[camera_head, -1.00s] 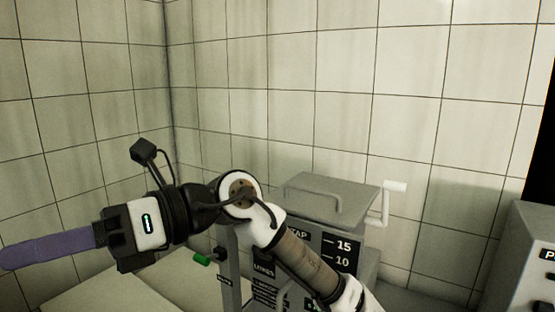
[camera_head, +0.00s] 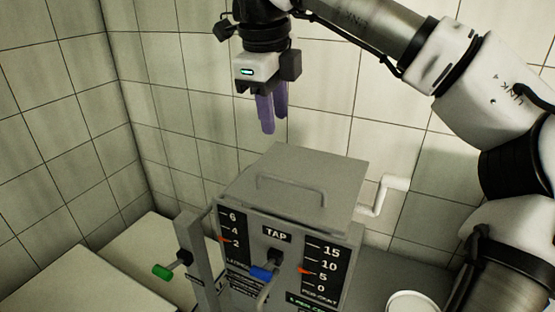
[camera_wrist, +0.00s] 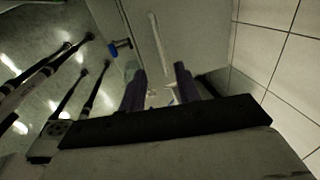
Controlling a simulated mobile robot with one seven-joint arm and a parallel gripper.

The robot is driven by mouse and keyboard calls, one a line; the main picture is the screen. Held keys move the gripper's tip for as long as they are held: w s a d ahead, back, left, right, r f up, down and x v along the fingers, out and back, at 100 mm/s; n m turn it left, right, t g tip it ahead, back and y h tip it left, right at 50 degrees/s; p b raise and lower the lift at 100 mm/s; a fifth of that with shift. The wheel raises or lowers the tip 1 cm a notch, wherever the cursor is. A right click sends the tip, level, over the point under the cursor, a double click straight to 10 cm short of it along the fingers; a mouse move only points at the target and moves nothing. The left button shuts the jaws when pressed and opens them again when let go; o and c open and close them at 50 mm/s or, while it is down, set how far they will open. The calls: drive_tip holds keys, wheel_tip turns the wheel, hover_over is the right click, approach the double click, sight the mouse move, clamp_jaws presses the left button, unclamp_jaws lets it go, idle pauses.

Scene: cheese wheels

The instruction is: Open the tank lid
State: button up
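The tank (camera_head: 275,245) is a grey box with a "TAP" label and dark scales on its front. Its grey lid (camera_head: 325,170) lies shut on top. A bar handle (camera_head: 290,182) stands on the lid and shows as a pale bar in the wrist view (camera_wrist: 157,35). My gripper (camera_head: 275,124) points down above the back left part of the lid, apart from it. Its two purple fingers are spread with nothing held between them, as the wrist view also shows (camera_wrist: 159,69).
A white crank-like pipe (camera_head: 380,193) sticks out at the tank's right. A blue-handled tap (camera_head: 262,273) is on the front, and a green-handled one (camera_head: 163,271) is at the left. Tiled walls stand close behind. A white round container (camera_head: 412,302) is at lower right.

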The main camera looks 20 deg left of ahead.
sight(281, 177)
drive_tip(key=f, duration=0.4)
drive_tip(key=w+f+p, duration=0.1)
drive_tip(key=f, duration=0.3)
drive_tip(key=w+f, duration=0.1)
drive_tip(key=f, duration=0.3)
drive_tip(key=shift+w+f+p, duration=0.2)
drive_tip(key=shift+f+p, duration=0.15)
drive_tip(key=shift+p, duration=0.05)
clamp_jaws()
